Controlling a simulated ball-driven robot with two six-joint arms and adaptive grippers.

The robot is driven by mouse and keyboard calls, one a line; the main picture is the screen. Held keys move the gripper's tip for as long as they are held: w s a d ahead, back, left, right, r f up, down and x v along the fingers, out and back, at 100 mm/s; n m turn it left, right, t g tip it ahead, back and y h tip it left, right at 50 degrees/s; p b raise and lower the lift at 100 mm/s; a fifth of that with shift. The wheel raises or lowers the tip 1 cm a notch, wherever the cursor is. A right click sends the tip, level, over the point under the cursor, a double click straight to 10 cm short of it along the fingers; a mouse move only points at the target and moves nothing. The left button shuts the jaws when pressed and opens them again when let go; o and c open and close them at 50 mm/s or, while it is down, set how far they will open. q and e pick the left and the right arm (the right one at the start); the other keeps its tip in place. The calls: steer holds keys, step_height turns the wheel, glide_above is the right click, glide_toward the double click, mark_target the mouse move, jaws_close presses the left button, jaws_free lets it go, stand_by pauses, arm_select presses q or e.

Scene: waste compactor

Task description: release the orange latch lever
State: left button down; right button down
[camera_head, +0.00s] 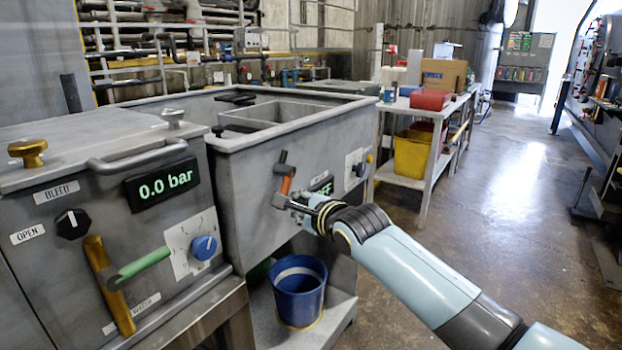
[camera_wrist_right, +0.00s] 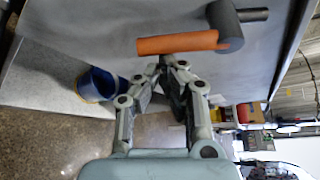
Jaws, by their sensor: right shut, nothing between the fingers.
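The orange latch lever (camera_head: 287,185) is on the front wall of the grey compactor bin, below a dark grey hub. In the right wrist view the orange lever (camera_wrist_right: 178,43) extends left from the hub (camera_wrist_right: 226,26). My right gripper (camera_head: 292,206) is at the lower end of the lever. In the right wrist view its fingertips (camera_wrist_right: 172,63) are together and empty, right beside the lever's edge; I cannot tell whether they touch it. My left gripper is not in view.
The left cabinet has a 0.0 bar display (camera_head: 160,185), a green-handled lever (camera_head: 140,266) and a blue knob (camera_head: 204,247). A blue bucket (camera_head: 298,290) stands on a shelf below the bin. A cart (camera_head: 420,182) stands behind; the floor at right is mostly clear.

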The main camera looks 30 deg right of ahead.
steer(key=s+a+r+m+g+y+p, duration=0.1)
steer(key=a+r+m+g+y+p, duration=0.2)
steer(key=m+p, duration=0.4)
steer(key=shift+s+a+r+g+y+p, duration=0.35)
steer(key=shift+a+r+y+p, duration=0.75)
steer(key=shift+p, duration=3.4)
steer(key=shift+d+f+y, duration=0.3)
steer(key=shift+f, duration=0.05)
